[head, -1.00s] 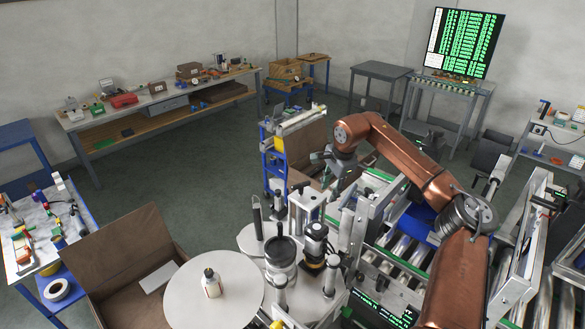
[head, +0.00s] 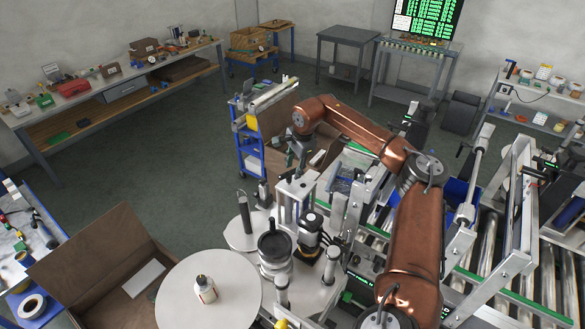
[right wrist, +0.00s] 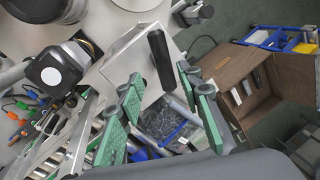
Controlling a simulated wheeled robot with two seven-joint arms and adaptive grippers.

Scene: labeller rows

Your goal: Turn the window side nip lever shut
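In the right wrist view a black cylindrical handle (right wrist: 160,60) stands out from a pale bracket on the machine. It looks like a nip lever, but I cannot tell surely that it is the window side one. My right gripper (right wrist: 160,88) has its green-padded fingers spread to either side of the handle's line, open and empty. The handle shows beyond the fingertips, and I see no contact. In the head view my copper right arm (head: 413,235) reaches over the labeller (head: 298,250), and its gripper is small and partly hidden there. My left gripper does not show.
A white round disc (head: 180,300) bears a small bottle (head: 205,289). An open brown box (head: 110,255) stands left of it. Rollers (head: 485,240) and metal rails lie right of my arm. A blue cart (head: 250,155) stands behind the machine. The floor at left is clear.

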